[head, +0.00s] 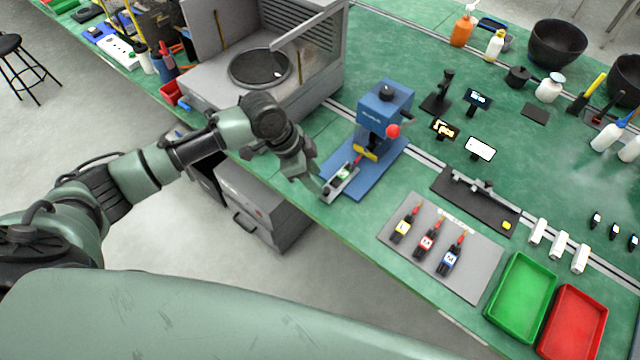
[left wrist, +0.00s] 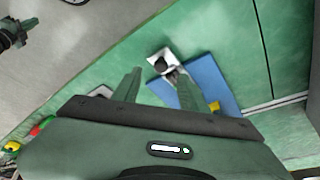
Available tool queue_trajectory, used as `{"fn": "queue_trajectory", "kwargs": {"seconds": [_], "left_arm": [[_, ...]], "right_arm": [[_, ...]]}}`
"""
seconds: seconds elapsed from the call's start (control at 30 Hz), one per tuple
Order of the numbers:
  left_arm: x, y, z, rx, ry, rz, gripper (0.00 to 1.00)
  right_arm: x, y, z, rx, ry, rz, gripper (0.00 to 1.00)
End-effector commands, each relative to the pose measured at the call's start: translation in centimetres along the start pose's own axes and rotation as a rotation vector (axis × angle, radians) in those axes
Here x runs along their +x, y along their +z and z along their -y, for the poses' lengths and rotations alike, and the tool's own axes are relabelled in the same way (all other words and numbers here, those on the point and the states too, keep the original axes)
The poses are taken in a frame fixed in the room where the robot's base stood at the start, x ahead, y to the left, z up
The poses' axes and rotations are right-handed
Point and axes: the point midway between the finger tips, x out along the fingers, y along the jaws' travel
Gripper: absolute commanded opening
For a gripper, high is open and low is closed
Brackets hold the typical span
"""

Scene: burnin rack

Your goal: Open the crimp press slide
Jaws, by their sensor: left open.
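The blue crimp press (head: 384,108) stands on its blue base plate (head: 375,180), with a red ball handle (head: 393,131) and a yellow part at its front. Its grey slide (head: 346,177) lies at the near left of the base and carries a dark knob (head: 326,191) at its outer end. The knob also shows in the left wrist view (left wrist: 162,66). My left gripper (head: 306,184) is open and empty, just left of the slide's outer end. In the wrist view its fingers (left wrist: 156,72) point toward the knob, which appears between the fingertips. Contact cannot be told. My right gripper is not in view.
A grey enclosure with a round dark plate (head: 260,68) stands left of the press, close to my left arm. A grey mat (head: 475,268) with several connectors, a green tray (head: 521,296) and a red tray (head: 573,322) lie to the right. The bench's front edge is below the gripper.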

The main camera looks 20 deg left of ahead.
Motion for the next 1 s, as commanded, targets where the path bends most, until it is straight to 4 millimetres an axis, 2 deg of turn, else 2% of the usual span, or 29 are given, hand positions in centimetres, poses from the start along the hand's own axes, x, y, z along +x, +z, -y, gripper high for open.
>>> {"fn": "queue_trajectory", "kwargs": {"seconds": [0.1,0.23,0.8,0.87,0.97,1.0], "left_arm": [[-1.6,0.0,0.1,0.0,-0.002,-0.001,0.43],[-2.6,0.1,0.0,0.0,-0.001,0.001,0.43],[-2.6,0.0,-0.2,-0.001,0.001,0.0,0.43],[-2.2,-0.2,-0.8,0.0,0.004,-0.003,0.43],[-0.9,-0.7,-3.1,-0.003,0.01,-0.014,0.43],[-0.1,-1.0,-4.5,-0.011,0.011,-0.02,0.43]], "right_arm": [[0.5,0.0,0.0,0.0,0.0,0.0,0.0],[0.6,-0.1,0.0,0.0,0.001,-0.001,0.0],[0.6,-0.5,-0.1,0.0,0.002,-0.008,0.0],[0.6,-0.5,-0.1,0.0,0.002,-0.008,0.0],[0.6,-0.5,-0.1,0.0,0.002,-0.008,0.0],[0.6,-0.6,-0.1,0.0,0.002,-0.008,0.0]]}}
